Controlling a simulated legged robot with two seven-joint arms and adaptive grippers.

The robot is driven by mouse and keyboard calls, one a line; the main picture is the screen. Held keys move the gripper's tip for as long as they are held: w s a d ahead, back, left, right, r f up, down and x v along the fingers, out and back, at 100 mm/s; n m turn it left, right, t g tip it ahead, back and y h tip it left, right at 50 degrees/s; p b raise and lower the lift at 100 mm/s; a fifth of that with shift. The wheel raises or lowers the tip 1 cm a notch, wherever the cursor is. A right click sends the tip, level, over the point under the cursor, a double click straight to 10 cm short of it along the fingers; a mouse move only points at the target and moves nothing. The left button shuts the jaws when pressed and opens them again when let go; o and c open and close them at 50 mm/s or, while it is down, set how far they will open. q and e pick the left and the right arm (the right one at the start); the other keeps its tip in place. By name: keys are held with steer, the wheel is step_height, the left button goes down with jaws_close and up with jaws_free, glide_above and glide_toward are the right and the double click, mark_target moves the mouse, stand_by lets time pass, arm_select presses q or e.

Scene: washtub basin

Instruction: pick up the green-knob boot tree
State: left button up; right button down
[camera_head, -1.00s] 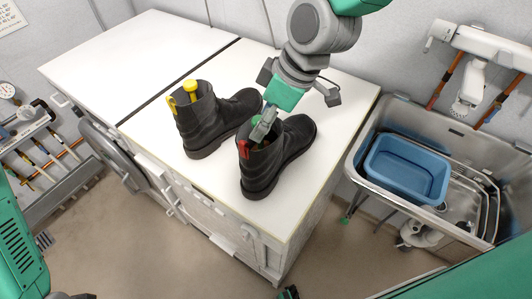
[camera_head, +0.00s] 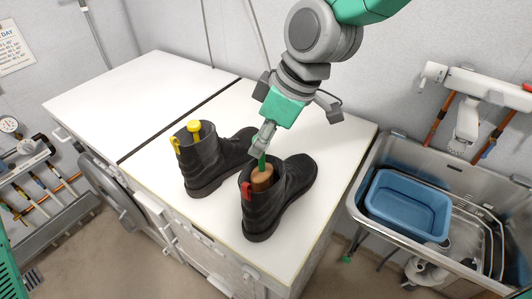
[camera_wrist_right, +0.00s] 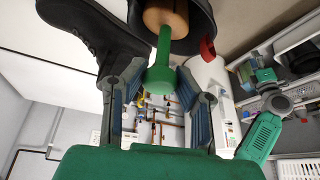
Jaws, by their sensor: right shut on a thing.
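The green-knob boot tree has a green stem and a brown wooden body (camera_head: 262,180). The wood shows in the mouth of the right-hand black boot (camera_head: 275,205), its lower part hidden inside. My right gripper (camera_head: 263,145) is above that boot, shut on the green knob. In the right wrist view the green knob (camera_wrist_right: 158,80) is between the two fingers, with the wooden body (camera_wrist_right: 167,17) beyond it. The boot has a red pull tab (camera_head: 247,190) and stands upright. My left arm shows in the right wrist view; its gripper (camera_wrist_right: 262,72) is too small to read.
A second black boot (camera_head: 212,165) with a yellow-knob boot tree (camera_head: 194,127) stands to the left. Both boots are on a white worktop (camera_head: 135,95). A metal sink (camera_head: 372,165) with a blue basin (camera_head: 407,205) is at the right.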

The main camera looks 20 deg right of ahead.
steer(key=r, duration=0.3)
steer(key=a+r, duration=0.1)
steer(key=r, duration=0.1)
steer(key=shift+r, duration=0.4)
step_height(320, 180, up, 7)
steer(key=shift+d, duration=0.15)
